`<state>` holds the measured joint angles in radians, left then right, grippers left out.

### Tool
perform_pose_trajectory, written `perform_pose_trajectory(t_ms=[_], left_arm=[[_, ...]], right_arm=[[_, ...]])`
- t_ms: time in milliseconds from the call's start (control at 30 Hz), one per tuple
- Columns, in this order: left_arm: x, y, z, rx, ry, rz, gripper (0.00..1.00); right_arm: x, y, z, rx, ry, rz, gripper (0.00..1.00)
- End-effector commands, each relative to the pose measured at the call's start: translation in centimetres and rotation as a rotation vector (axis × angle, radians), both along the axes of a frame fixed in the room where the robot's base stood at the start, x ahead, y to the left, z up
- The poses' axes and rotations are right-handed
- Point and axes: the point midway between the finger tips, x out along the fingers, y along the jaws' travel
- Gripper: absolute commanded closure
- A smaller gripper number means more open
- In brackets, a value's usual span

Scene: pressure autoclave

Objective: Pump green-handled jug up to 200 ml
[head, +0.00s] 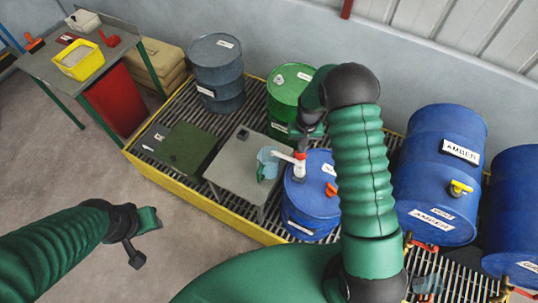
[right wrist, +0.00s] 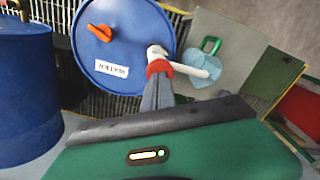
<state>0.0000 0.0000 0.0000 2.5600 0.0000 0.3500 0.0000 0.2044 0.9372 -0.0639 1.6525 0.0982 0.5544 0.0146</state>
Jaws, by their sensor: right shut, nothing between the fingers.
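The light-blue translucent jug (head: 268,163) with a green handle (right wrist: 211,45) stands on a grey stand (head: 230,168). A blue drum (head: 312,205) beside it carries a white pump (head: 298,169) with a red collar; its spout points over the jug. The liquid level cannot be read. My right gripper (head: 303,140) is shut and empty, right at the pump's top; in the right wrist view its fingertips (right wrist: 157,88) overlap the red collar, and I cannot tell whether they touch. My left gripper (head: 143,240) is at the lower left, far from the jug; its jaw state is unclear.
A green drum (head: 288,84) and a grey drum (head: 217,72) stand behind on the yellow-edged grating. A dark green box (head: 187,148) is left of the stand. A bench with a yellow bin (head: 82,60) stands far left.

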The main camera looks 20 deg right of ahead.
Motion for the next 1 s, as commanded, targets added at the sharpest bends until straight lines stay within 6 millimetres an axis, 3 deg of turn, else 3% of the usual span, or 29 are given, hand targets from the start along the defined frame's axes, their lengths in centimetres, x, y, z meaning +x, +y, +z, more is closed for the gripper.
perform_pose_trajectory(t_ms=[267,1000], left_arm=[[0.0,0.0,-0.2,0.000,0.000,0.000,0.64],[0.0,0.0,-2.4,0.000,0.000,0.000,0.64]], right_arm=[[0.0,0.0,-0.2,0.000,0.000,0.000,1.00],[0.0,0.0,-3.2,0.000,0.000,0.000,1.00]])
